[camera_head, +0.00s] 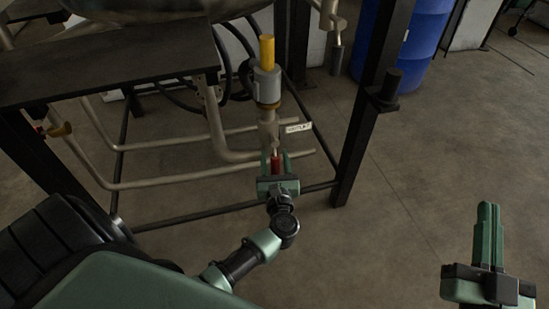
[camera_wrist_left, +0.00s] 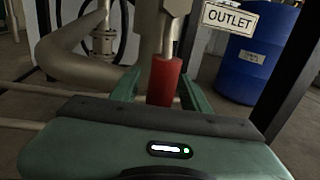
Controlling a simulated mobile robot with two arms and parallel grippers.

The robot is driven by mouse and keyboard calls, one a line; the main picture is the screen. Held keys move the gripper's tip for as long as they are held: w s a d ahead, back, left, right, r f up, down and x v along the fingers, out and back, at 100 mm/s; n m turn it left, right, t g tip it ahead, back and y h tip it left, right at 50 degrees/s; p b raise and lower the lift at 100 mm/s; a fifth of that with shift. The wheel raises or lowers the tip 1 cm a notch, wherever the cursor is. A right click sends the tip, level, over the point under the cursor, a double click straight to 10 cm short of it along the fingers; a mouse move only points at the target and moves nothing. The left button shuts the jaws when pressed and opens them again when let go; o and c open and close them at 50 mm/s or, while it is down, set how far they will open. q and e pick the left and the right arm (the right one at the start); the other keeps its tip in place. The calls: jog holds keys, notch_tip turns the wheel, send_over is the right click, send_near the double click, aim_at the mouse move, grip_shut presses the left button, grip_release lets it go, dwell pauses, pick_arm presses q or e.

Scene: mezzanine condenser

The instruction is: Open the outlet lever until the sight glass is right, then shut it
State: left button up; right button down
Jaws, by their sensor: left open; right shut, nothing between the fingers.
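The outlet lever has a red grip (camera_head: 276,164) that hangs below the valve body at the pipe's lower end. In the left wrist view the red grip (camera_wrist_left: 163,80) stands between the two green fingers. My left gripper (camera_head: 275,160) is open around the red grip, with a finger on each side. Whether either finger touches it, I cannot tell. My right gripper (camera_head: 488,235) is shut and empty at the lower right, over bare floor. A white OUTLET tag (camera_wrist_left: 231,19) is beside the lever. A yellow-topped cylindrical fitting (camera_head: 267,85) stands above it. I cannot make out a sight glass level.
A dark steel frame post (camera_head: 362,130) stands right of the lever, and metal pipes (camera_head: 190,179) run low to its left. A dark shelf plate (camera_head: 110,65) is at upper left. A blue drum (camera_head: 415,40) is behind. The floor at right is clear.

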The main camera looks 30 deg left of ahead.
pick_arm(q)
jog(key=shift+c, duration=0.4)
grip_shut()
dwell(1.1)
